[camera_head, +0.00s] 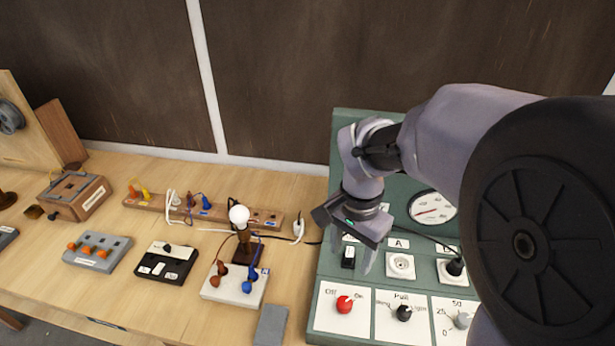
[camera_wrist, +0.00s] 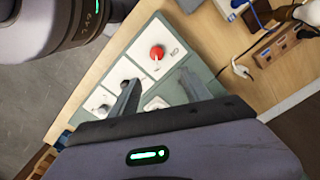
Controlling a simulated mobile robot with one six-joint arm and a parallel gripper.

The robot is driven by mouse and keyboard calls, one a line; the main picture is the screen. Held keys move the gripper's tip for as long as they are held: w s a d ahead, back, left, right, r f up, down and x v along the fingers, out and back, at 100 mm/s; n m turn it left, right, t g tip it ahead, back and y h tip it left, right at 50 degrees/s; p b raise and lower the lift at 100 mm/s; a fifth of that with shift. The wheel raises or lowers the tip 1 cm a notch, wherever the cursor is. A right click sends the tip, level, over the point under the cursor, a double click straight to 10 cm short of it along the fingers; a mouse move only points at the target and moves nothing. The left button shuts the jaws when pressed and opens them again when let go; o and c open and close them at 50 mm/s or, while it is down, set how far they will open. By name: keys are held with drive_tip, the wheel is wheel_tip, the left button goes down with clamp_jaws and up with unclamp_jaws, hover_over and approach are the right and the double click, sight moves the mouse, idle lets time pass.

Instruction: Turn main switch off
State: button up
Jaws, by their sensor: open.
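A red knob (camera_head: 344,304) sits on a white plate marked Off and On at the front left of the green panel (camera_head: 325,270). It also shows in the wrist view (camera_wrist: 157,52), beyond my fingertips. Its exact pointer direction is too small to tell. A black switch (camera_head: 348,257) on a white plate stands behind the knob, partly covered by my gripper. My gripper (camera_head: 356,252) hangs over the panel's left side, above and behind the red knob. In the wrist view my gripper (camera_wrist: 157,84) has its two fingers apart, with nothing between them.
A black knob (camera_head: 404,313) marked Pull and a grey knob (camera_head: 462,320) lie right of the red one. A socket (camera_head: 400,265) and a dial (camera_head: 432,207) are behind. The lamp (camera_head: 239,215) and a power strip (camera_head: 265,217) stand left on the wooden bench.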

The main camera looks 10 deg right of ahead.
drive_tip(key=b, duration=0.2)
hover_over(345, 302)
wheel_tip(345, 302, down, 5)
wheel_tip(345, 302, down, 11)
drive_tip(key=b, duration=0.3)
drive_tip(key=shift+s+r, duration=0.1)
drive_tip(key=shift+r, duration=0.1)
drive_tip(key=shift+f+b, duration=0.35)
drive_tip(key=shift+f, duration=0.3)
clamp_jaws()
